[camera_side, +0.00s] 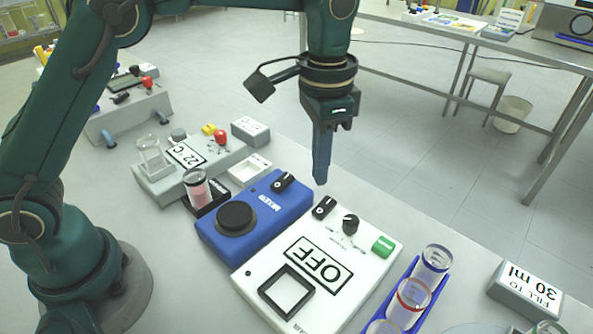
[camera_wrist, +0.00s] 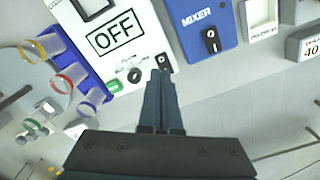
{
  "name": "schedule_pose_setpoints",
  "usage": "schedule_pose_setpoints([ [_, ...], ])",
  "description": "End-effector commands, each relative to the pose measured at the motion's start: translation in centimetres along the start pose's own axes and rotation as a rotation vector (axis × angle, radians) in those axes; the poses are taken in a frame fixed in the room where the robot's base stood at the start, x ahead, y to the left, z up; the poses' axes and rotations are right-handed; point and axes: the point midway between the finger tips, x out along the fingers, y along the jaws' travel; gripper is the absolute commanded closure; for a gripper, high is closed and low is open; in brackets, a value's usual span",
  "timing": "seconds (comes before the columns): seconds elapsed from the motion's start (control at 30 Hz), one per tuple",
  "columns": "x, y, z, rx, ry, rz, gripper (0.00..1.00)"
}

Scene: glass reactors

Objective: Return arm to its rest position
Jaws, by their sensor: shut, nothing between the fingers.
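My gripper (camera_side: 320,182) is shut and empty. In the side view it points straight down, above the far edge of the bench, behind the blue mixer and the white device. In the wrist view my gripper (camera_wrist: 160,76) shows its two fingers together, with the tips over the edge of the white device near its black switch. My green arm reaches in from the left and over the bench.
The blue mixer (camera_side: 271,208) and the white device marked OFF (camera_side: 320,230) lie below. A blue rack (camera_side: 375,310) holds several glass vessels. A vial with pink liquid (camera_side: 197,188) stands in a black holder. The grey 22 C device (camera_side: 155,188) is at left. Open floor lies beyond.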

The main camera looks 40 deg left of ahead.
Motion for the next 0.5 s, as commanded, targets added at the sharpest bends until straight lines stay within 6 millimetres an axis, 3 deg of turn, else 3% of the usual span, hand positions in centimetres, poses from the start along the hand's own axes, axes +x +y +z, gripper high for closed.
schedule_pose_setpoints([
  [0.13,-0.3,-0.3,0.0,-0.008,0.008,-0.002,1.0],
  [0.27,-2.8,-1.1,0.1,-0.033,0.072,-0.016,1.0],
  [0.5,-8.3,-2.8,4.5,-0.129,0.197,-0.052,1.0],
])
